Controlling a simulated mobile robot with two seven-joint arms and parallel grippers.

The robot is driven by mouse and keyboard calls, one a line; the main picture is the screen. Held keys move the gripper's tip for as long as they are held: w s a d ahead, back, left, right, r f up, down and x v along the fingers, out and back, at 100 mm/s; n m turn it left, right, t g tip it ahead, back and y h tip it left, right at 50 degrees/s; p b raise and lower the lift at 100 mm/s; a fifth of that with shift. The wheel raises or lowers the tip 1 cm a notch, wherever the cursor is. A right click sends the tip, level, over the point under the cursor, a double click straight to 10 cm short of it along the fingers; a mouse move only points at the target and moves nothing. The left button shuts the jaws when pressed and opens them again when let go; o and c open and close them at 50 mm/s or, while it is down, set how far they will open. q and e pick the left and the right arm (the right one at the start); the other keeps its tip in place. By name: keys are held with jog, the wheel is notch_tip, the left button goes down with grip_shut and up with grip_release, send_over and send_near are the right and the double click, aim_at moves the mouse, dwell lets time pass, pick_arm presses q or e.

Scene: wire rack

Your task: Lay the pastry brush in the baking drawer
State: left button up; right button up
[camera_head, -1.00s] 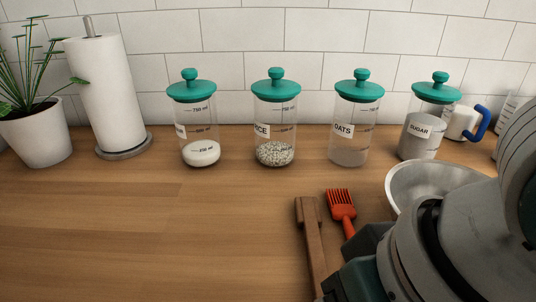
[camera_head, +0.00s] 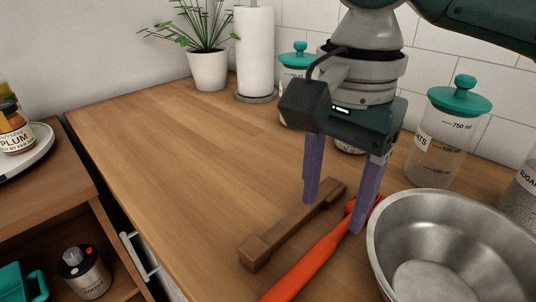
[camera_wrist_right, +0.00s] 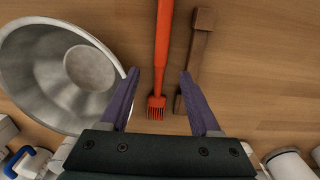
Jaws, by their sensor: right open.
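The orange-red pastry brush (camera_head: 305,267) lies on the wooden counter between a brown wooden bar and a steel bowl. In the right wrist view its handle (camera_wrist_right: 162,45) runs up out of frame and its bristles (camera_wrist_right: 156,108) lie between my fingers. My right gripper (camera_head: 335,212) is open above the brush, fingers pointing down on either side of it; it also shows in the wrist view (camera_wrist_right: 159,74). A drawer front with a pale handle (camera_head: 138,257) shows below the counter's left edge; its inside is not visible. My left gripper is out of view.
The wooden bar (camera_head: 290,228) lies close beside the brush, and the steel bowl (camera_head: 385,222) stands close on the other side. Glass jars (camera_head: 437,150), a paper towel roll (camera_head: 254,50) and a plant (camera_head: 208,68) stand behind. The counter's left part is clear. A lower wooden unit (camera_head: 50,205) holds several items.

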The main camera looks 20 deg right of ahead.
aim_at(324, 246)
notch_tip(324, 246, down, 2)
jog(key=shift+w+f, duration=0.1)
jog(key=shift+f, duration=0.15)
notch_tip(324, 246, down, 6)
jog(key=shift+r+b, duration=0.2)
jog(key=shift+b, duration=0.5)
grip_shut()
